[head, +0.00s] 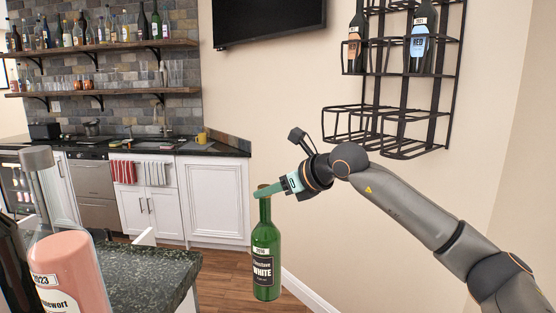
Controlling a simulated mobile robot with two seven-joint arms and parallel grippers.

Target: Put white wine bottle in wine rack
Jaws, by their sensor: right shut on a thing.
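The white wine bottle (266,250) is green glass with a black label reading "WHITE". It hangs upright in the air, centre of the head view. My right gripper (268,191) is shut on its neck, near the top. The wine rack (372,140) is a black wire frame on the wall at the upper right, above and to the right of the bottle. Its upper tier holds a bottle with a blue "RED" label (421,40) and a dark bottle with an orange label (355,45). The lower tier looks empty. My left gripper is out of view.
A dark stone counter (150,275) at the lower left holds a pink bottle (68,265) and a dark bottle beside it. Shelves of bottles (110,46), a sink counter and white cabinets stand behind. A TV (268,20) hangs on the wall. The wall below the rack is bare.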

